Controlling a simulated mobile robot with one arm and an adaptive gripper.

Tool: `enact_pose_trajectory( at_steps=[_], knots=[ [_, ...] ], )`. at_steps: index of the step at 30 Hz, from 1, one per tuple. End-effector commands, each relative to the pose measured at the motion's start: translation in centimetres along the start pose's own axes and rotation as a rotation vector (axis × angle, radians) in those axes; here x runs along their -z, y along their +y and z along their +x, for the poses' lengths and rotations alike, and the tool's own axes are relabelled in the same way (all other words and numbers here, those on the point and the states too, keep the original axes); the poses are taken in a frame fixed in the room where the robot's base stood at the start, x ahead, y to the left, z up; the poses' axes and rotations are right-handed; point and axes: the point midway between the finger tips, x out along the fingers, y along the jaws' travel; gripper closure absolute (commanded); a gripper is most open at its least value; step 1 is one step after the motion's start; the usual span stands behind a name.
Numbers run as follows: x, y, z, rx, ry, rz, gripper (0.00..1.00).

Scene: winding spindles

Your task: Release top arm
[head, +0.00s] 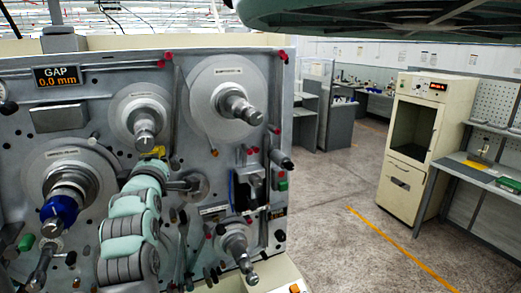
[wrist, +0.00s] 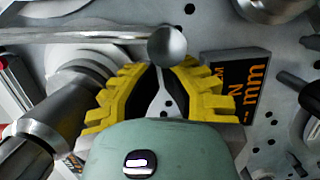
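My gripper (wrist: 160,72) has yellow ridged fingers, spread apart with a gap between their tips. A round grey metal knob (wrist: 167,47) sits just beyond the tips, in line with the gap. A long metal bar (wrist: 75,35) runs from the left edge to this knob and looks like the top arm. A thin pale strip shows between the fingers; I cannot tell what it belongs to. In the head view my gripper's yellow part (head: 157,152) is small, in front of the machine panel (head: 110,85) below the upper middle spindle (head: 144,122). The knob cannot be made out there.
A large spindle (head: 236,104) stands out at upper right, another with a blue collar (head: 56,208) at left, and one at lower right (head: 238,250). In the wrist view a dark display (wrist: 242,85) is close to the right finger. Open floor (head: 335,190) lies right of the machine.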

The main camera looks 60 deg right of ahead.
Motion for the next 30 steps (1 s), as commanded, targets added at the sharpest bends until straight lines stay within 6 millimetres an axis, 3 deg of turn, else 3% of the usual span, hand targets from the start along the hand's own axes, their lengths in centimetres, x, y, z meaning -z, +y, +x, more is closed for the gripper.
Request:
enact_pose_trajectory(
  at_steps=[21, 30],
  knots=[
    [-5.0, -1.4, 1.2, -0.046, -0.005, -0.210, 1.00],
    [-7.0, -1.3, 1.8, -0.053, -0.001, -0.220, 1.00]
  ],
)
